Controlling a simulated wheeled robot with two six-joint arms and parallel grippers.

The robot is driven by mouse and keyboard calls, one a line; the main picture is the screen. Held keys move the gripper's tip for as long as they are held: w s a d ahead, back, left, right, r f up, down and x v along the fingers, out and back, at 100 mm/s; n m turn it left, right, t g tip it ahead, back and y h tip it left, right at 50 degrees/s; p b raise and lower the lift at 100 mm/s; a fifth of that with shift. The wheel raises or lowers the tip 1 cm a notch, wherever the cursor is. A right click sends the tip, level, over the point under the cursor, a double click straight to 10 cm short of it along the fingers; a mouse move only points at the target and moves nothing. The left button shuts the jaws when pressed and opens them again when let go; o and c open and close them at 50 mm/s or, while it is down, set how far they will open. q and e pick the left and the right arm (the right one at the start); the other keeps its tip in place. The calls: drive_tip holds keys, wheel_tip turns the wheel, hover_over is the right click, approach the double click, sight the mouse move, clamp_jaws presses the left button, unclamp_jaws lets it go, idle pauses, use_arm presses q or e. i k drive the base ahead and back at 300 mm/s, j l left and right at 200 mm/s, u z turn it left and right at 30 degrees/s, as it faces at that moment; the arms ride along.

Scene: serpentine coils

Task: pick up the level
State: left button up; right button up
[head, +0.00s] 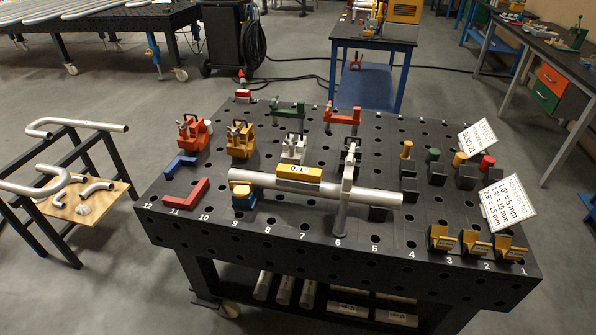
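The level (299,173) looks like a yellow block with a white display reading about 0.1°. It rests on top of a silver tube (375,196) that lies nearly horizontal across the black perforated table (290,255). The tube is held up at its left end by a yellow and blue support (243,198) and near its middle by a grey clamp post (345,190). The clamp stands just right of the level. Neither of my grippers is in view.
Red, yellow and grey clamps (240,142) stand behind the tube. Red (186,195) and blue angle pieces lie at the left. Colored pegs (432,157), two white signs (508,202) and yellow-black blocks (476,246) occupy the right. The table front has free room.

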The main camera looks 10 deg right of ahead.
sight(288, 176)
drive_tip(key=i+j, duration=0.2)
drive_tip(key=j, duration=0.15)
drive_tip(key=i+j+z, duration=0.15)
drive_tip(key=i+j, duration=0.25)
drive_tip(key=j, duration=0.3)
drive_tip(key=i+j+z, duration=0.15)
drive_tip(key=i+j, duration=0.1)
drive_tip(key=j, duration=0.1)
